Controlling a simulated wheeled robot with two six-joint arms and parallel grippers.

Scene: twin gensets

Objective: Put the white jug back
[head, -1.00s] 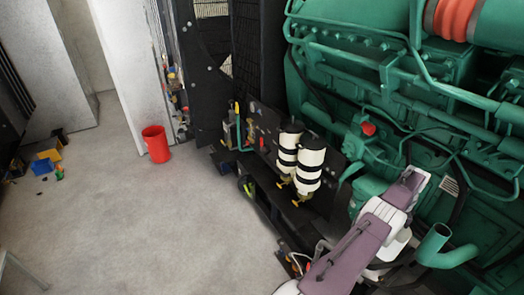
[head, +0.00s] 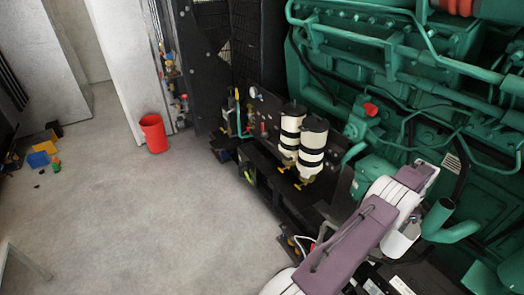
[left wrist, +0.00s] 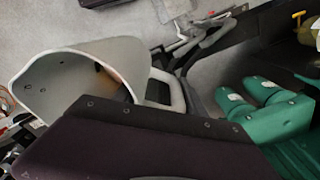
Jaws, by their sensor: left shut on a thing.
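The white jug (left wrist: 75,70) fills the left of the left wrist view. Its open mouth faces the camera and its loop handle (left wrist: 178,88) is on the right side. My left gripper (left wrist: 160,120) is shut on the jug near the handle; its dark purple body covers the lower part of the view and hides the fingertips and the grip. In the head view my arm reaches from the bottom up to the right, beside the green engine. A white piece below its end may be the jug, but I cannot tell. My right gripper is not in view.
The green engine (head: 400,110) with an upturned green pipe (head: 440,217) stands close by on the right. Two white canisters with black bands (head: 312,148) are mounted left of my arm. A red bucket (head: 153,133) stands on open grey floor at left.

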